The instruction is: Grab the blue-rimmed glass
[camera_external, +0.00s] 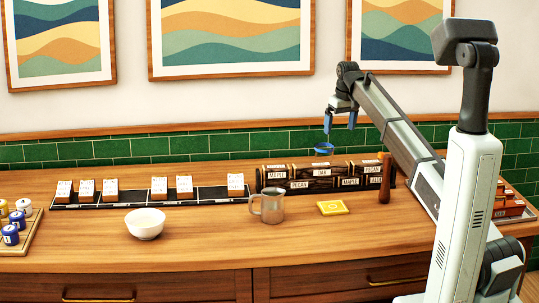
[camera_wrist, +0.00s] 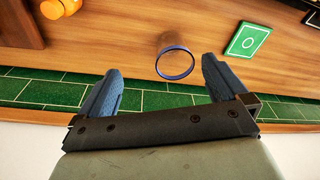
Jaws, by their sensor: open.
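The blue-rimmed glass shows in the external view as a blue rim (camera_external: 323,150) against the green tiles, behind or above the labelled boxes; its clear body is hard to make out there. In the wrist view the glass (camera_wrist: 175,62) shows its round blue rim facing the camera, with a brownish see-through body beyond on the wood. My gripper (camera_external: 339,122) is just above and to the right of the rim in the external view. In the wrist view my gripper (camera_wrist: 161,68) is open, its blue fingers spread on either side of the rim. No contact with the glass is visible.
Labelled dark boxes (camera_external: 320,178) line the back, beside a black tray (camera_external: 131,199) of small blocks. A green card (camera_wrist: 248,40) lies near the glass.

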